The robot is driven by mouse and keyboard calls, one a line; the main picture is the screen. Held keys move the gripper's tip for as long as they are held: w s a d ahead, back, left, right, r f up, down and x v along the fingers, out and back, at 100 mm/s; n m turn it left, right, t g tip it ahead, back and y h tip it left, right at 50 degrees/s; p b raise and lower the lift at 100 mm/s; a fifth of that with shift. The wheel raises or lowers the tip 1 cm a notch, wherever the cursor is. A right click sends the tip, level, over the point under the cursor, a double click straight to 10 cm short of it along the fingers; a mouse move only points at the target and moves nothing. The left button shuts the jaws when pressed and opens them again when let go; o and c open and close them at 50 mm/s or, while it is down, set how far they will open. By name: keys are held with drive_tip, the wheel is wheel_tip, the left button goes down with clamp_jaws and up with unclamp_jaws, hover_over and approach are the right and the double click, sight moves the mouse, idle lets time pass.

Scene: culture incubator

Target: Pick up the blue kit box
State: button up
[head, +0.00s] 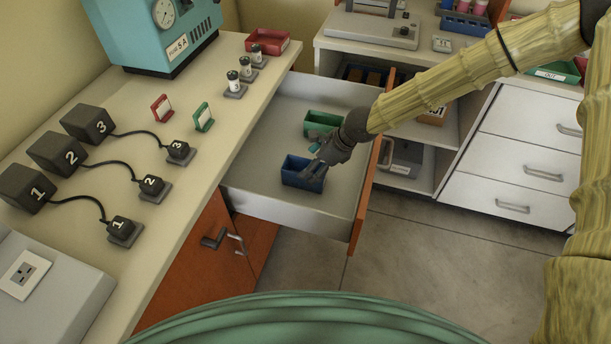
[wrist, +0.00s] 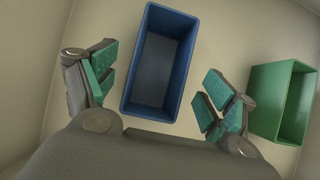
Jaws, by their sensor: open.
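The blue kit box (head: 302,172) is an open-topped, empty box on the floor of the open drawer (head: 272,130). My gripper (head: 318,165) is over the drawer at the blue box's right side in the head view, and partly covers it. In the wrist view the blue box (wrist: 160,62) lies ahead, between the spread fingers of my gripper (wrist: 160,92). The fingers have teal pads and are open, with a gap on each side of the box. I cannot tell how far above the box they are.
A green box (head: 322,122) is behind the blue one in the drawer; in the wrist view it (wrist: 285,100) is close to the right finger. The drawer's orange front (head: 367,190) and its side walls surround both. The counter (head: 165,215) with numbered blocks is to the left.

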drive_tip(key=shift+b+x, duration=0.45)
drive_tip(key=shift+x, duration=1.75)
drive_tip(key=c, duration=1.2)
